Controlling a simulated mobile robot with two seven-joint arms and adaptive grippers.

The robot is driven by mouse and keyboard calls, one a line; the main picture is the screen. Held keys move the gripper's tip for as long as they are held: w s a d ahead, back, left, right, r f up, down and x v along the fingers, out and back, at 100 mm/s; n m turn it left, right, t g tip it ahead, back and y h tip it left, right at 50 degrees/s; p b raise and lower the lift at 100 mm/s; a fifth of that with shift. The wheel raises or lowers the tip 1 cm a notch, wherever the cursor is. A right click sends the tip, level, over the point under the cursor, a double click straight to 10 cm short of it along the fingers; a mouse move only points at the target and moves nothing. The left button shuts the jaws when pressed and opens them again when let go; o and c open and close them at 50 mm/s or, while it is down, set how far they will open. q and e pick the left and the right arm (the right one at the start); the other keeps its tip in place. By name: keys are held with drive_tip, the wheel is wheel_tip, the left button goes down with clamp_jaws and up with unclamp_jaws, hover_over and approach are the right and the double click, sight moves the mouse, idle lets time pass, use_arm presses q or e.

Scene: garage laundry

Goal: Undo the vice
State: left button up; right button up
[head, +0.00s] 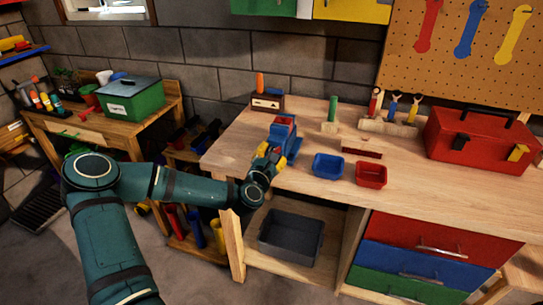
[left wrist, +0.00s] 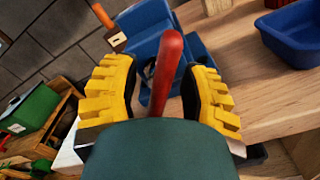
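The blue vice (head: 294,147) stands at the left front corner of the wooden workbench, with a red part on top. In the left wrist view the blue vice body (left wrist: 150,45) is beyond the fingers, and its red bar-shaped handle (left wrist: 167,62) points toward the camera. My left gripper (head: 268,158) is at the front of the vice. In the wrist view its yellow fingers (left wrist: 159,75) are spread on either side of the red handle, with gaps on both sides. The handle's near end is hidden behind the gripper's palm. The jaw opening cannot be made out. My right gripper is not in view.
A blue bin (head: 328,166) and a red bin (head: 371,174) stand right of the vice. A red toolbox (head: 478,138) is at the right. A small wooden block with an orange-handled tool (head: 267,101) stands behind the vice. A grey crate (head: 291,238) sits below the bench top.

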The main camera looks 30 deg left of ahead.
use_arm(q)
drive_tip(key=shift+s, duration=0.2)
drive_tip(key=shift+s+d+f, duration=0.1)
drive_tip(key=shift+s, duration=0.25)
drive_tip(key=v, duration=1.1)
